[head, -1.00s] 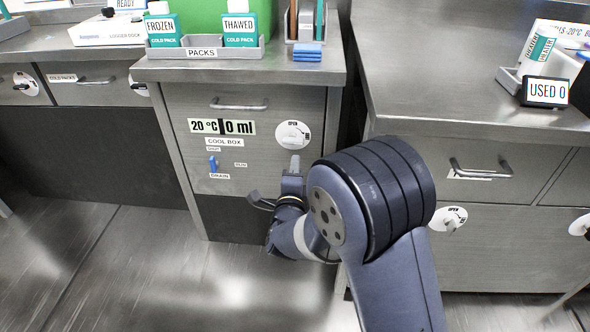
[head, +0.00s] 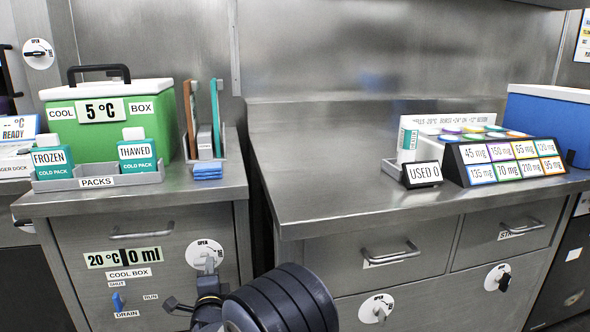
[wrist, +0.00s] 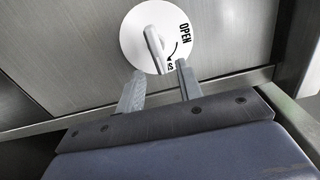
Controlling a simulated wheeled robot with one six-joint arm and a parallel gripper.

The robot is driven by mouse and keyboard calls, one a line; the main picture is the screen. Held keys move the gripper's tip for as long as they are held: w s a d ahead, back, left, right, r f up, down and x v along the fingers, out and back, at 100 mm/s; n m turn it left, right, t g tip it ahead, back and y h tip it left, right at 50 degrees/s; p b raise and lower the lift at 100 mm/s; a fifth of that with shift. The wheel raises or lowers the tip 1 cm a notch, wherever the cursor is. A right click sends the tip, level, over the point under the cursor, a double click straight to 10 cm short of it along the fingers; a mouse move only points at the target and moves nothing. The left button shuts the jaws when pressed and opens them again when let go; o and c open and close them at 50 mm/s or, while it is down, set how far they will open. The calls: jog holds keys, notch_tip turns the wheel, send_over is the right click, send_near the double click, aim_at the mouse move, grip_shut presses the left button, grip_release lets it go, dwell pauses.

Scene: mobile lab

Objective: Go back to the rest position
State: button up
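My gripper (wrist: 158,72) is open in the wrist view, with two grey fingers apart and nothing held between them. A grey knob handle (wrist: 152,42) on a round white dial (wrist: 183,50) marked OPEN is just beyond the fingertips; its lower end shows in the gap between them. I cannot tell how far apart they are in depth. In the head view my gripper (head: 209,268) is low, in front of the same dial (head: 202,246) on the cool box cabinet front (head: 165,235). My arm fills the bottom middle of that view.
A green cool box (head: 165,105) reading 5 °C stands on the left counter, behind a packs tray (head: 130,179) with frozen and thawed cold packs. The right counter (head: 310,180) is bare at its left. It bears a USED 0 sign (head: 423,174) and labelled mg blocks (head: 505,162).

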jog(key=x, duration=0.3)
dwell(0.5)
jog(key=p+v, duration=0.3)
jog(key=v, duration=0.8)
jog(key=w+a+n+b, duration=0.2)
jog(key=w+n+b, duration=0.1)
jog(key=w, duration=0.7)
jog(key=shift+w+a+r+n, duration=0.35)
jog(key=shift+r+n, duration=0.05)
jog(key=shift+n, duration=0.5)
